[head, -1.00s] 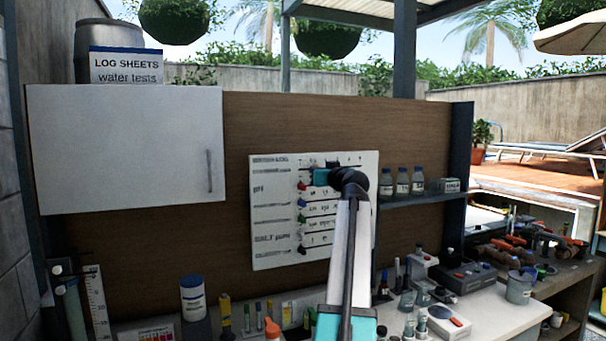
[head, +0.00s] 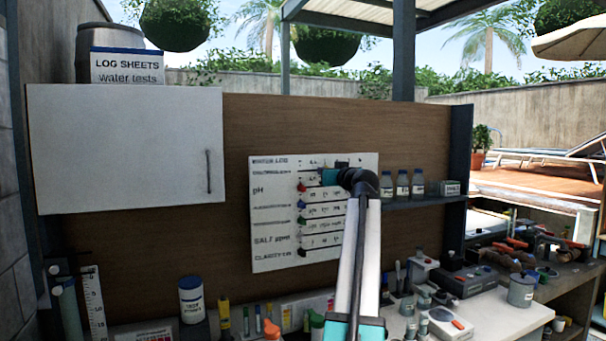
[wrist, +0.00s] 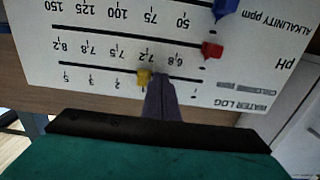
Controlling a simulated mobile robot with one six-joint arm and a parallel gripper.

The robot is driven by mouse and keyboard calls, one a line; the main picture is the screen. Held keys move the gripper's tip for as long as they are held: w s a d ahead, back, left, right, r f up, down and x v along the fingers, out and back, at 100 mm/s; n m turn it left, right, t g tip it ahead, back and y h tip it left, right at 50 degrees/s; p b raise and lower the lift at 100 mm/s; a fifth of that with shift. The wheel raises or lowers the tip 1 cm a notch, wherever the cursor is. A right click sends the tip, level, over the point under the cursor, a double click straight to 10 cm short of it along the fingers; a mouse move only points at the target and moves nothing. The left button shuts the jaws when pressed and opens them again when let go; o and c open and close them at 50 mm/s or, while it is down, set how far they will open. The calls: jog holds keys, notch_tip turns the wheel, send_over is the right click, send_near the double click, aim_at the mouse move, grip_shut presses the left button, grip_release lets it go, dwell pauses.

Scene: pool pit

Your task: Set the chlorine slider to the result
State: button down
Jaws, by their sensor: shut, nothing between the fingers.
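The white water log board (head: 275,215) hangs on the brown panel. It appears upside down in the wrist view (wrist: 30,60). The top row is the chlorine scale, and its yellow slider (wrist: 144,77) sits near the 1 mark. My gripper (wrist: 160,88) is shut, with its fingertips at the board right beside the yellow slider, on the picture's right. I cannot tell whether they touch it. In the head view my gripper (head: 328,177) covers part of the upper rows, and the yellow slider is hidden. No test result is readable.
The red pH slider (wrist: 212,50) and blue alkalinity slider (wrist: 226,7) are close by on the rows below. In the head view, bottles (head: 402,184) stand on a shelf right of the board. Test gear, including a white-labelled jar (head: 191,300), crowds the bench below.

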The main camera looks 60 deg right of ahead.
jog(key=shift+w+a, duration=0.45)
jog(key=shift+a, duration=0.1)
jog(key=shift+s+a, duration=0.1)
jog(key=b+v, duration=0.2)
jog(key=v, duration=0.4)
jog(key=shift+s+a, duration=0.25)
dwell(0.7)
dwell(0.4)
